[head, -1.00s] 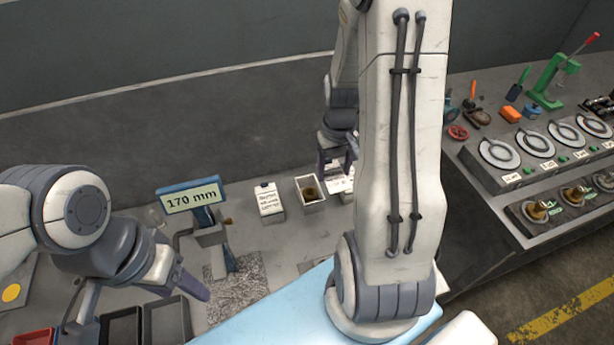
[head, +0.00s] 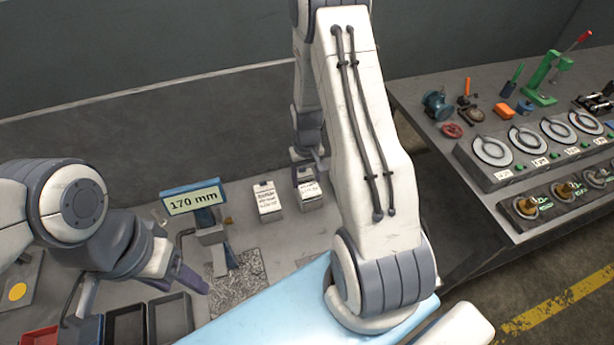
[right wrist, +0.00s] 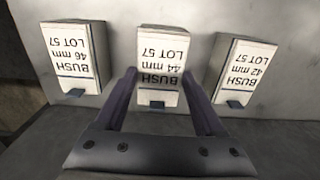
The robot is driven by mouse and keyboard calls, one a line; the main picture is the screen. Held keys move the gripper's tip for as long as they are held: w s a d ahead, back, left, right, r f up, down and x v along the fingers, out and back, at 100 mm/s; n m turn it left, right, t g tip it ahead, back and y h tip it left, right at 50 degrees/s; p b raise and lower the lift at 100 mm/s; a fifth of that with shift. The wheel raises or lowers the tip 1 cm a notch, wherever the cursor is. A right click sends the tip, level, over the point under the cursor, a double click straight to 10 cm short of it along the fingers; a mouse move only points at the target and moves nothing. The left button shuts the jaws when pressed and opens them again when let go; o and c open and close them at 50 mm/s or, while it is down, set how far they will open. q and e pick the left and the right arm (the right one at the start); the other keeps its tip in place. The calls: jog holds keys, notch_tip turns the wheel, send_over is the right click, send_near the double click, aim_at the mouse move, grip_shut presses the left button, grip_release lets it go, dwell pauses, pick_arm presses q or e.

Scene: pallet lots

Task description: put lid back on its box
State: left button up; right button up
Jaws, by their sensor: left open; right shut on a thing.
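My right gripper (head: 309,172) is shut on a white lid with a dark tab, labelled BUSH 44 mm LOT 57 (right wrist: 161,55). In the head view the lid (head: 309,190) is over the middle white box (head: 312,204), which hides the box's inside. In the right wrist view the fingers flank the lid, and the box front shows below its label. I cannot tell whether the lid is fully seated or slightly above the rim. My left gripper (head: 188,276) is open and empty, left of the boxes, near the dark trays.
Closed boxes labelled 42 mm (right wrist: 241,68) and 46 mm (right wrist: 75,55) stand on either side, close by. A 170 mm display stand (head: 194,199) is at the left, with dark trays (head: 170,318) in front. A bench with gauges (head: 527,141) is at the right.

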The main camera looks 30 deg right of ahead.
aim_at(307, 183)
jog(key=shift+f, duration=0.1)
jog(key=shift+f+b, duration=0.45)
jog(key=shift+f, duration=0.05)
jog(key=o, duration=1.3)
jog(key=shift+r+p, duration=0.3)
notch_tip(307, 183, up, 13)
jog(key=b, duration=0.1)
jog(key=shift+f+b, duration=0.2)
jog(key=shift+b, duration=0.1)
jog(key=shift+s, duration=0.1)
